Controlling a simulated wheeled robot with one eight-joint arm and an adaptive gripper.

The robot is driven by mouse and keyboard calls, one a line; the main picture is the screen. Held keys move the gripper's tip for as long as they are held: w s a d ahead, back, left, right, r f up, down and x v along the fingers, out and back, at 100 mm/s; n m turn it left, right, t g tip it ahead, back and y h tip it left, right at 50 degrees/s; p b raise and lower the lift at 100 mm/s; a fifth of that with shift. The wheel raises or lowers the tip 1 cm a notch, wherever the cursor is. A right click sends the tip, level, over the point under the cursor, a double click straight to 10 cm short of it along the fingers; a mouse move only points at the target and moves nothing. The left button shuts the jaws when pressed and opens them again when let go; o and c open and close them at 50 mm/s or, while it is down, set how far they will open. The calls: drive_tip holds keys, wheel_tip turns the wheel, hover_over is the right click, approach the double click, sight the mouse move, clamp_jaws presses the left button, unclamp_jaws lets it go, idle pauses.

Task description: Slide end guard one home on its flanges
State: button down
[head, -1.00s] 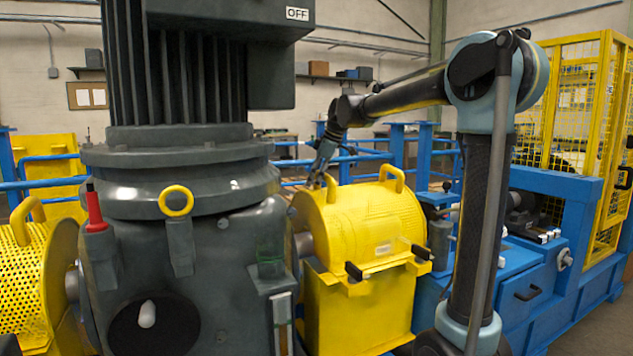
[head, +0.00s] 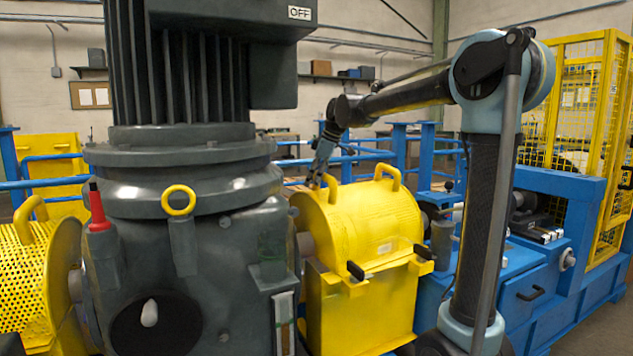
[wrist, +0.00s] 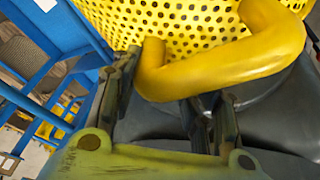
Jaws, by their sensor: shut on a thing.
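A yellow rounded end guard (head: 352,232) with two tube handles lies over the shaft to the right of the dark gearbox in the head view. It sits above a yellow lower box (head: 360,310). My gripper (head: 314,184) is at the guard's left handle (head: 331,188), shut on it. In the wrist view the fingers (wrist: 165,95) lie either side of the yellow handle (wrist: 225,68), with the perforated guard surface (wrist: 190,25) behind. The guard's right handle (head: 389,176) is free. How fully the guard's edges seat on the flanges cannot be told.
The dark gearbox and motor (head: 190,240) stand close on the guard's left. Another perforated yellow guard (head: 35,270) is at far left. Blue machine framing (head: 545,270) stands right.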

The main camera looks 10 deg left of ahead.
drive_tip(key=shift+s+a+f, duration=0.15)
drive_tip(key=shift+s+a, duration=0.6)
drive_tip(key=shift+s, duration=0.15)
drive_tip(key=c, duration=0.8)
unclamp_jaws()
drive_tip(key=shift+w, duration=0.1)
